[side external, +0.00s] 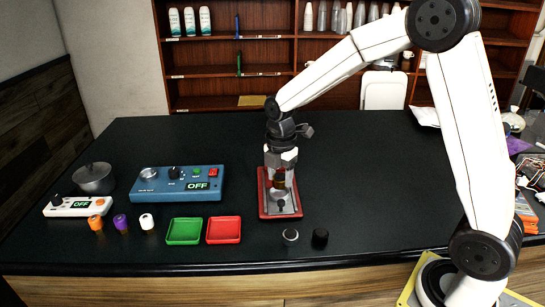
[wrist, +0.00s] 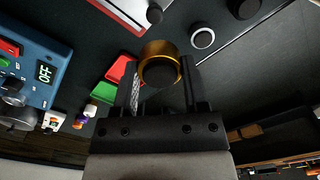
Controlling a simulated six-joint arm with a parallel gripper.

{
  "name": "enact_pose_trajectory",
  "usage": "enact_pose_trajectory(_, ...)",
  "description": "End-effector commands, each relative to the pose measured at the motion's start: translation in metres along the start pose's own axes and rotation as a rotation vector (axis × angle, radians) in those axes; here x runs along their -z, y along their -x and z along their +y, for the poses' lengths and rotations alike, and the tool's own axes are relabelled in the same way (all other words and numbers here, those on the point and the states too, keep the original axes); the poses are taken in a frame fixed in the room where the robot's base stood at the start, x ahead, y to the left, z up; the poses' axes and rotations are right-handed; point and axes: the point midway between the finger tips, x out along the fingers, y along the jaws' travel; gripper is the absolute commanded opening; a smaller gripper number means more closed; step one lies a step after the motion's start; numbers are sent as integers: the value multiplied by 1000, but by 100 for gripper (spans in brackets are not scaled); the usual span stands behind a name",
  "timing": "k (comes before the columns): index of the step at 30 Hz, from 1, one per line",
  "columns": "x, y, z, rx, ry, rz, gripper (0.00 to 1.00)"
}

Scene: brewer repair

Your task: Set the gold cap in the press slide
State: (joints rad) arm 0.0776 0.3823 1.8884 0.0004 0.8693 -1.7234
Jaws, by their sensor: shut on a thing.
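My gripper (side external: 280,172) points down and is shut on the gold cap (wrist: 160,50), a short ring-like piece with a dark centre that shows between the two fingers in the wrist view. In the side view the gold cap (side external: 279,182) appears in front of the red press (side external: 263,205), which has a pale slide area (side external: 286,208) at its front. I cannot tell how high the cap is above the press. The press's red and pale edge (wrist: 122,14) also shows at the top of the wrist view. The fingers hide part of the cap.
A silver-ringed cap (side external: 290,236) and a black cap (side external: 320,238) stand in front of the press. A red tray (side external: 223,230) and a green tray (side external: 184,231) lie to its left, with a blue control box (side external: 177,184) behind them. The counter right of the press is clear.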

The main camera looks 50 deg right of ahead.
Motion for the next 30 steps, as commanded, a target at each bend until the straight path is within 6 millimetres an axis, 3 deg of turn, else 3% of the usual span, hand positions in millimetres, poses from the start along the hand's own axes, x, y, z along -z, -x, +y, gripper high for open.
enact_pose_trajectory(6,-37,-14,31,1,-3,0,0)
enact_pose_trajectory(12,-57,-22,44,0,0,0,0)
enact_pose_trajectory(30,-62,-33,48,1,1,0,0)
